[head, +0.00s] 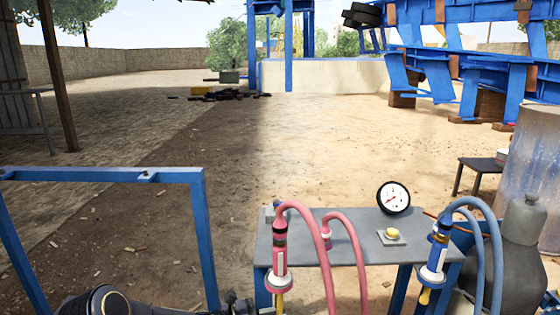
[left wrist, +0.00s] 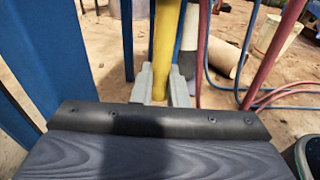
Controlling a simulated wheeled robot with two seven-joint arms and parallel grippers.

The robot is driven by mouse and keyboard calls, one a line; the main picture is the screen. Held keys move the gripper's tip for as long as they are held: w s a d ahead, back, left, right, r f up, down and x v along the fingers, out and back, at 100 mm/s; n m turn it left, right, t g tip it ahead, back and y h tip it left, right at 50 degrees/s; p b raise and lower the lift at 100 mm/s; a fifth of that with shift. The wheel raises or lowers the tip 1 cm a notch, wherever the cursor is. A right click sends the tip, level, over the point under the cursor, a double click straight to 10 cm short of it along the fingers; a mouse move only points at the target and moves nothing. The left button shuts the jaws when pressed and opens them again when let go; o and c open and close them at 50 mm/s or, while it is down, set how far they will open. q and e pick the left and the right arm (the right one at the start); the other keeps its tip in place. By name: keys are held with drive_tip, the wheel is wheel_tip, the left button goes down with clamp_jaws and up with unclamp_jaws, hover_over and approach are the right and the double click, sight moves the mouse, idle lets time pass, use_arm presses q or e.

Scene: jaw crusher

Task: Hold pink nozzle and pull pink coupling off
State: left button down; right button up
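The pink nozzle (head: 280,264) stands upright at the table's left front edge, with a pale collar and a yellow stem below. The pink coupling (head: 280,237) sits on its top, where a pink hose joins. My left arm comes in low from the left, and its gripper is mostly cut off by the bottom edge near the stem. In the left wrist view my left gripper's grey fingers (left wrist: 163,88) lie against both sides of a yellow stem (left wrist: 166,45), which appears to be the pink nozzle's. My right gripper is not in view.
The grey table (head: 345,235) has blue legs and carries a pressure gauge (head: 393,197) and a yellow button box (head: 390,236). A blue nozzle (head: 436,257) with blue hoses stands at its right. A grey cylinder (head: 515,255) is beyond. A blue frame (head: 105,175) stands left.

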use_arm(q)
drive_tip(key=c, duration=1.3)
unclamp_jaws()
drive_tip(key=shift+c, duration=0.2)
drive_tip(key=shift+a, duration=0.1)
